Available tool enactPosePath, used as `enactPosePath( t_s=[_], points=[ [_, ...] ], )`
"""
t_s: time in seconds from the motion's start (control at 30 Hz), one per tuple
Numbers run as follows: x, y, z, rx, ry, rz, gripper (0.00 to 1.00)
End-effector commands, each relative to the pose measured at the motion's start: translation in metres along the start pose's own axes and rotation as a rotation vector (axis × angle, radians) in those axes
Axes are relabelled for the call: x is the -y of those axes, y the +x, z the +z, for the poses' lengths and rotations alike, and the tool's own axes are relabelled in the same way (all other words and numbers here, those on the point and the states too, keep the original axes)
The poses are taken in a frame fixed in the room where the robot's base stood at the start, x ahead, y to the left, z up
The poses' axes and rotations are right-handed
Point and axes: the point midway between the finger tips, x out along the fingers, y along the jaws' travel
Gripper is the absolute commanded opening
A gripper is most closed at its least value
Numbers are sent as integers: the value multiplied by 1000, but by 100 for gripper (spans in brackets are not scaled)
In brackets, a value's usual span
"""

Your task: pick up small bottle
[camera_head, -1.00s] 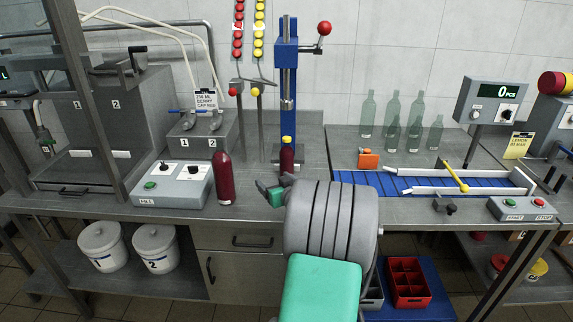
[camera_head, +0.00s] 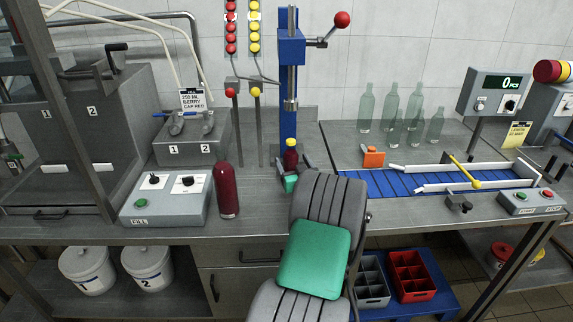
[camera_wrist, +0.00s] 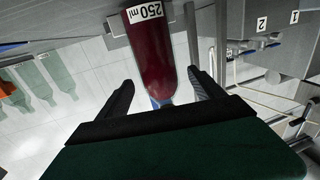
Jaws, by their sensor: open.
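A small dark red bottle (camera_head: 290,160) with a yellow cap (camera_head: 291,142) stands upright under the blue capping press (camera_head: 291,50). My gripper (camera_head: 292,168) is open at the bottle, its lower part hidden behind my gripper and arm. In the wrist view a dark red bottle (camera_wrist: 152,58) shows ahead, between the lines of the two dark fingers of my gripper (camera_wrist: 163,92). A 250 ml label shows at its upper end in that view. I see no finger clearly touching it. A larger dark red bottle (camera_head: 227,192) without a visible cap stands to the left.
A fill box (camera_head: 166,205) stands left of the larger bottle. A blue conveyor (camera_head: 400,183) with white rails and an orange block (camera_head: 373,157) lies to the right. Several clear green bottles (camera_head: 390,106) stand behind it. Red and grey crates (camera_head: 410,280) are below the bench.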

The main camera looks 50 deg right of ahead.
Motion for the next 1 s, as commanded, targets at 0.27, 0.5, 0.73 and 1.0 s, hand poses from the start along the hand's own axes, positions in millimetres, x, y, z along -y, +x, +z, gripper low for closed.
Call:
enactPosePath(
  t_s=[0.27, 0.5, 0.73, 1.0],
  points=[
    [2, 46, -2, 1, -1, -1, 77],
    [3, 53, -1, 1, 1, -2, 77],
    [4, 53, -1, 1, 1, -3, 62],
    [4, 53, -1, 1, 1, -3, 39]
  ],
)
